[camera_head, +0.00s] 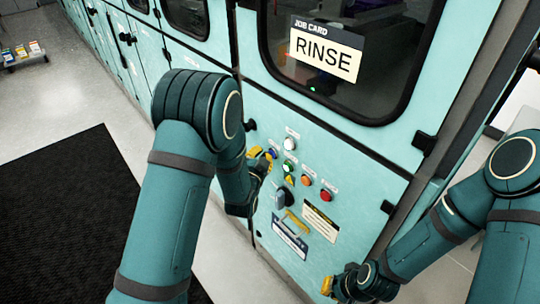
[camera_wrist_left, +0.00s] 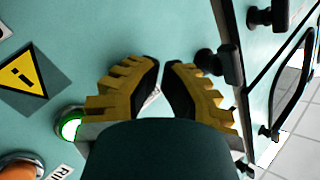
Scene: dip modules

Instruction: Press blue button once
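The blue button (camera_head: 272,152) is on the teal machine panel (camera_head: 375,170) in the head view, left of the lit green button (camera_head: 288,167). My left gripper (camera_head: 262,158) is at the panel, close beside the blue button; whether they touch cannot be told. In the left wrist view its yellow fingers (camera_wrist_left: 161,68) are together with only a sliver between the tips and nothing held. The blue button does not show there; the green button (camera_wrist_left: 71,126) is at the left. My right gripper (camera_head: 328,286) is low at the panel's bottom, apart from the buttons, its fingers partly hidden.
White (camera_head: 290,144), orange (camera_head: 306,180) and red (camera_head: 326,195) buttons sit near the blue one. A dark switch (camera_head: 281,200) and a handle (camera_head: 297,220) are below. A window with a RINSE card (camera_head: 326,52) is above. A black mat (camera_head: 70,210) lies on the floor.

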